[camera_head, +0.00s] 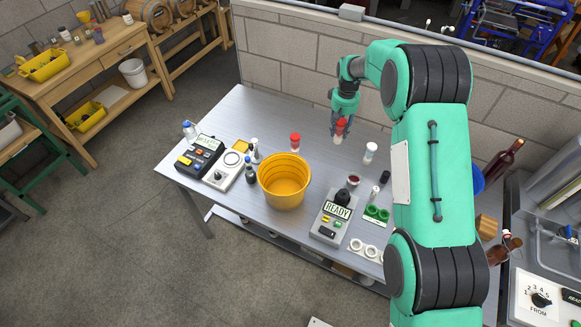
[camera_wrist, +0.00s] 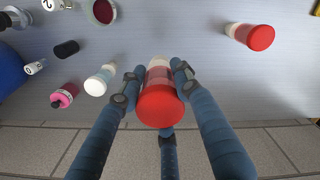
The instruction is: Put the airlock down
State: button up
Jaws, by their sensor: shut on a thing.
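My gripper (camera_head: 341,126) is shut on the airlock (camera_head: 339,130), a red-topped piece with a pale lower part. In the wrist view my gripper's dark blue fingers (camera_wrist: 158,85) close around the airlock's sides, and its red top (camera_wrist: 161,106) faces the camera. The airlock is over the back part of the metal table (camera_head: 240,108), close to its surface. I cannot tell whether its lower end touches the table. A similar red-topped piece (camera_head: 295,140) stands apart to the left, and it also shows in the wrist view (camera_wrist: 250,36).
A yellow bucket (camera_head: 284,184) stands in the middle front. A white-topped vial (camera_head: 370,152), a dark red dish (camera_head: 354,180) and a device reading READY (camera_head: 333,220) are to the right. A block wall (camera_head: 290,55) runs behind the table. Bare table lies around the airlock.

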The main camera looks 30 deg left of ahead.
aim_at(341, 120)
notch_tip(341, 120, up, 8)
jog(key=shift+r, duration=0.25)
jog(key=s+a+b, duration=0.1)
jog(key=s+a, duration=0.4)
jog(key=s, duration=0.5)
jog(key=s+a+b, duration=0.2)
jog(key=s+a, duration=0.3)
jog(key=s, duration=0.4)
jog(key=s+a+b, duration=0.1)
jog(key=s+a, duration=0.3)
jog(key=s, duration=0.6)
notch_tip(341, 120, down, 11)
jog(key=shift+a+f+n, duration=0.15)
jog(key=shift+a+n, duration=0.05)
jog(key=shift+n, duration=0.1)
jog(key=shift+w, duration=0.1)
notch_tip(341, 120, down, 6)
jog(key=shift+f, duration=0.15)
jog(key=shift+f, duration=1.85)
jog(key=shift+f, duration=0.1)
